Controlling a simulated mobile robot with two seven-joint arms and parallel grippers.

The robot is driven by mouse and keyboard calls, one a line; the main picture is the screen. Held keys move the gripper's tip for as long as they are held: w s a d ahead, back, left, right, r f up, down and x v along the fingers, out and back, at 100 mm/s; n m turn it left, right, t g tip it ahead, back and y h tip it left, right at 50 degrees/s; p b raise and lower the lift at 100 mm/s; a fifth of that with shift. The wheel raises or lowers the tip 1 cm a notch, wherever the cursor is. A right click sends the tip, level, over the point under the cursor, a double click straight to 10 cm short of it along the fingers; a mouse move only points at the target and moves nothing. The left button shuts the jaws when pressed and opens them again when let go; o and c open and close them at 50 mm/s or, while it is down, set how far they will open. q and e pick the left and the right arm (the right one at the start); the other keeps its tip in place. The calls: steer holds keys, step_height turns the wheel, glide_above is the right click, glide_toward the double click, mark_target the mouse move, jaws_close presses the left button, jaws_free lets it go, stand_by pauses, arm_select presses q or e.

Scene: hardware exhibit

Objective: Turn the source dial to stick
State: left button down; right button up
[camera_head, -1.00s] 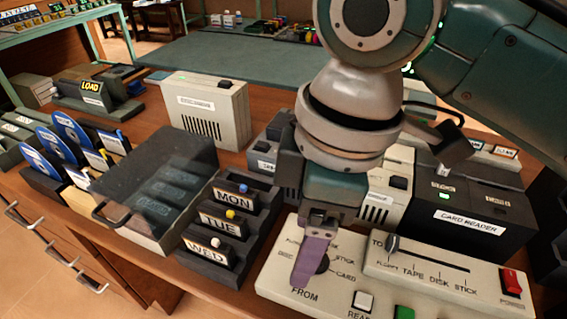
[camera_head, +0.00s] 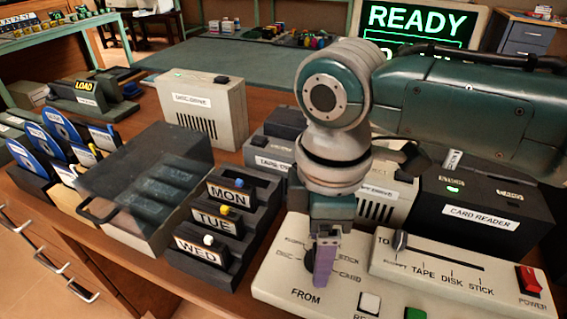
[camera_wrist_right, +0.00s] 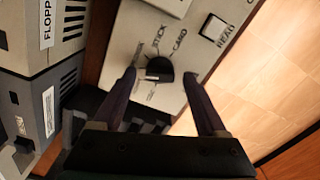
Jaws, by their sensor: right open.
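The source dial (camera_head: 309,260) is a black round knob on a cream panel (camera_head: 275,280), above the word FROM. It is partly hidden behind my right gripper (camera_head: 326,268), whose purple fingers hang over it. In the right wrist view the dial (camera_wrist_right: 160,69) lies between the two spread fingertips of the right gripper (camera_wrist_right: 158,73), with a gap on each side. STICK and CARD labels are printed beside it. I cannot tell which label the dial points to. My left gripper is not in view.
The TO slider (camera_head: 400,242), a white READ button (camera_head: 369,303), a green button (camera_head: 415,313) and a red power switch (camera_head: 528,280) are nearby. A card reader (camera_head: 480,212) stands behind. A MON-TUE-WED rack (camera_head: 262,215) stands left. A screen (camera_head: 420,25) reads READY.

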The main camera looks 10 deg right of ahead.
steer(key=shift+f, duration=0.1)
jaws_close()
stand_by(0.6)
